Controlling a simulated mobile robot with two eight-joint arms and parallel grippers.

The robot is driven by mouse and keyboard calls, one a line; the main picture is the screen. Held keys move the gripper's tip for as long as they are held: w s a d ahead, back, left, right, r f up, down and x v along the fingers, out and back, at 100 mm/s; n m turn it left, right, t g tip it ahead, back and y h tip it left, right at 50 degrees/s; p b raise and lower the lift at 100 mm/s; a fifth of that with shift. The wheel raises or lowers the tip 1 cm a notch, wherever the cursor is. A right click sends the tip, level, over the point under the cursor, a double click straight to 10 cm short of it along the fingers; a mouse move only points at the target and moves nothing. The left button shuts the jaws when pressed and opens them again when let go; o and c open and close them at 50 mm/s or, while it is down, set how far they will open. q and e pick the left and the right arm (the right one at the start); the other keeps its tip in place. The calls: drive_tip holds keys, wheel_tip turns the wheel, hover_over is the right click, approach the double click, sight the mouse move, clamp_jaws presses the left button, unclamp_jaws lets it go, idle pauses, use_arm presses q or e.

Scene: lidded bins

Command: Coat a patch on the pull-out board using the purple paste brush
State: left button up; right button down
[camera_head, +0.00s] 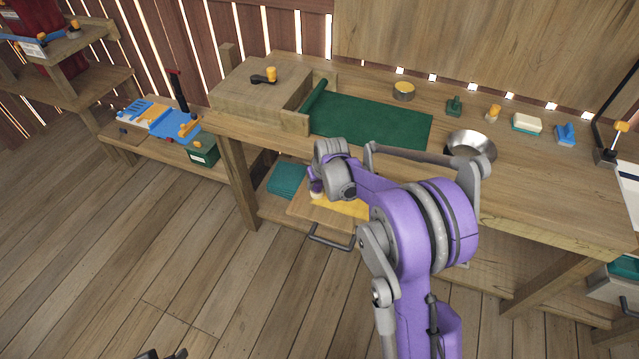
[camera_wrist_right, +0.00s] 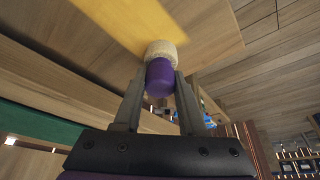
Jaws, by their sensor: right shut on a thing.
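The purple paste brush (camera_wrist_right: 160,78) has a purple grip and a pale round bristle end. My right gripper (camera_head: 317,182) is shut on its purple part, between both fingers in the wrist view. The pull-out board (camera_head: 300,208) sticks out from under the workbench, with a black handle in front. A yellow coated area (camera_head: 343,208) lies on it, partly hidden by my right arm; it also shows in the wrist view (camera_wrist_right: 135,18). The bristle end is at or just above the board, by the yellow's edge; contact is unclear. Dark tips at the bottom edge may be my left gripper (camera_head: 163,354).
The workbench holds a green mat (camera_head: 370,122), a metal bowl (camera_head: 470,146), a yellow-topped tin (camera_head: 403,91), and several small brushes and blocks at the back. A teal stack (camera_head: 287,180) sits left of the board. The floor in front is clear.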

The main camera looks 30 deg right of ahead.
drive_tip(key=shift+w+a, duration=0.3)
drive_tip(key=shift+w, duration=0.05)
drive_tip(key=shift+w+a+r, duration=0.15)
drive_tip(key=shift+w+r, duration=0.05)
drive_tip(key=shift+r, duration=0.05)
drive_tip(key=r, duration=0.1)
drive_tip(key=r+p, duration=0.2)
drive_tip(key=shift+s+d+r, duration=0.2)
drive_tip(key=shift+s, duration=0.05)
wheel_tip(320, 180, up, 2)
drive_tip(key=shift+w+a+r+p, duration=0.1)
drive_tip(key=shift+p, duration=0.45)
use_arm(q)
drive_tip(key=shift+w+d+r+p, duration=0.1)
drive_tip(key=shift+r+p, duration=0.05)
drive_tip(key=shift+r, duration=0.65)
drive_tip(key=shift+w+d+r+p, duration=0.1)
drive_tip(key=shift+w+r+p, duration=0.1)
drive_tip(key=shift+r, duration=0.6)
drive_tip(key=shift+w+d+r+p, duration=0.1)
drive_tip(key=shift+r+p, duration=0.05)
drive_tip(key=shift+r, duration=0.65)
use_arm(e)
drive_tip(key=shift+r, duration=1)
